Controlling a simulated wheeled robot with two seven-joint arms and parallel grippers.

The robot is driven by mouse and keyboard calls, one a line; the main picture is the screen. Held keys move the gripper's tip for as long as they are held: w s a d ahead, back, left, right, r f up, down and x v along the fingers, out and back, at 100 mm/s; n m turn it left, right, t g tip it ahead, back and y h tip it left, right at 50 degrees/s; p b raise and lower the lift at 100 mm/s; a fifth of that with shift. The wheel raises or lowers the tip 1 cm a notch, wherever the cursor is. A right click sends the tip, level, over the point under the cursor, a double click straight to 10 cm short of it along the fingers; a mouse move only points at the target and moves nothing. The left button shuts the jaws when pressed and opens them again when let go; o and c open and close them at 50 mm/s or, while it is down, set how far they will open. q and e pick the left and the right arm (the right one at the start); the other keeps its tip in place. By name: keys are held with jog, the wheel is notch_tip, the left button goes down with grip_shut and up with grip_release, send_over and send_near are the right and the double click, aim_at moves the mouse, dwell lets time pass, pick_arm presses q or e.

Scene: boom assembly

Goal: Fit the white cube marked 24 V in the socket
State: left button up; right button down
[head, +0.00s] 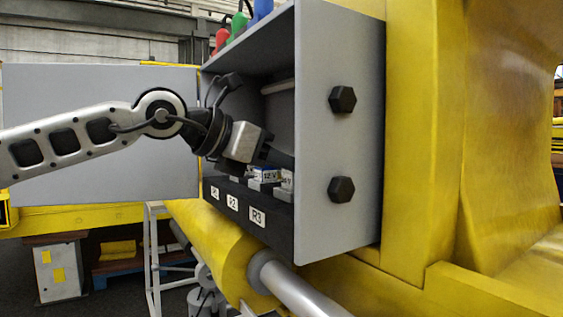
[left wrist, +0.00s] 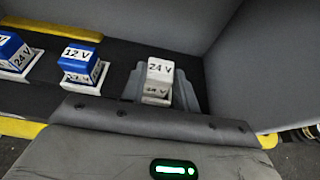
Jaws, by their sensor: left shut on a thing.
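The white cube marked 24 V (left wrist: 159,70) is in the left wrist view, right of the middle. Its marking shows on the top and on a shaded front face. My left gripper (left wrist: 160,92) is shut on it, with grey fingers at both sides. In the head view my left gripper (head: 266,149) reaches into the grey box from the left, tilted downward. I cannot make out the held cube there. Whether the cube touches a socket below is hidden. The labels on the box's front ledge include R3 (head: 257,217). My right gripper is not in view.
A blue-topped cube marked 12 V (left wrist: 78,58) sits on a white base beside the held cube. Another blue-topped cube (left wrist: 14,50) marked 24 V stands farther left. The grey side wall (head: 340,60) bounds the box on the right, and the open door panel (head: 90,90) is behind my arm.

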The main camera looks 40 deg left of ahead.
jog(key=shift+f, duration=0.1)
pick_arm(q)
jog(key=o, duration=1.1)
jog(key=b+v, duration=0.4)
jog(key=v, duration=1.2)
jog(key=shift+d, duration=0.1)
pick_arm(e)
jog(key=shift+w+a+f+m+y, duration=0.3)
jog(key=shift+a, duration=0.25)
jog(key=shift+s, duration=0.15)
